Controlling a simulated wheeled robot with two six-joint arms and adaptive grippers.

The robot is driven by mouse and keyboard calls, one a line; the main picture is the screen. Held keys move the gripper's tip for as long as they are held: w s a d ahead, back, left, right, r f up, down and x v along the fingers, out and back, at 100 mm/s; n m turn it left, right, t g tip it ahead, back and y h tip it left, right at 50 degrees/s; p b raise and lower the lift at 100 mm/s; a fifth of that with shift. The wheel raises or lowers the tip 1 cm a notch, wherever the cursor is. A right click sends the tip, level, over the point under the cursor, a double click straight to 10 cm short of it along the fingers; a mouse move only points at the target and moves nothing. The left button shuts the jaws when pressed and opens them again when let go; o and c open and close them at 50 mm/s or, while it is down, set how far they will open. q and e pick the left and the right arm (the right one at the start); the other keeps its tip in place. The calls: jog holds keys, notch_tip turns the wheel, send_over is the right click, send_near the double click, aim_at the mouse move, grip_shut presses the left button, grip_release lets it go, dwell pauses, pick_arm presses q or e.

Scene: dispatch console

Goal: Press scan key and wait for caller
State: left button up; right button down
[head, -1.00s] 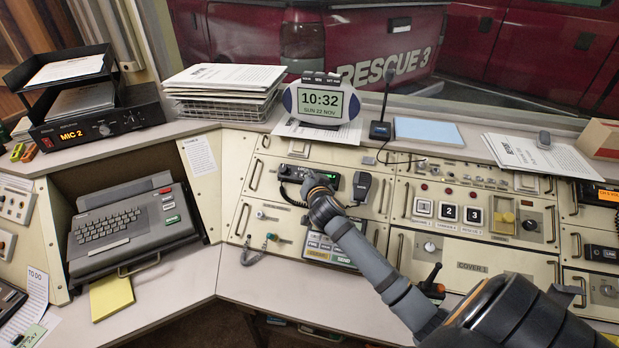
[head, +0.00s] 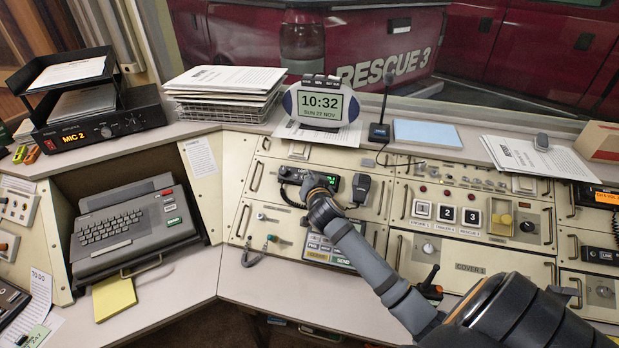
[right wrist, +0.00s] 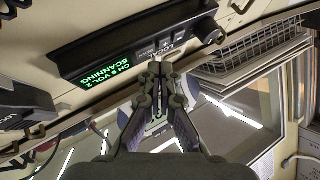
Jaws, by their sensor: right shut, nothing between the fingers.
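The radio (head: 325,181) is a black unit set in the cream console, with a small green display. In the right wrist view its display (right wrist: 98,69) reads "CH 8 VOL 2 SCANNING". My right gripper (right wrist: 157,68) is shut and empty, its fingertips at the radio's lower front face beside the LOCAL label and small buttons. I cannot tell whether the tips touch a key. In the head view my right gripper (head: 314,186) covers part of the radio's front. My left gripper is out of view.
A clock (head: 321,102) reading 10:32 stands above. A lever (head: 431,277) rises near my right forearm. The desk by the keyboard terminal has free room.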

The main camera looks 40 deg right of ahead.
jog(key=r+p, duration=0.1)
jog(key=s+a+r+p, duration=0.1)
jog(key=a+r+p, duration=0.1)
jog(key=r+p, duration=0.1)
jog(key=shift+s, duration=0.35)
dwell(0.4)
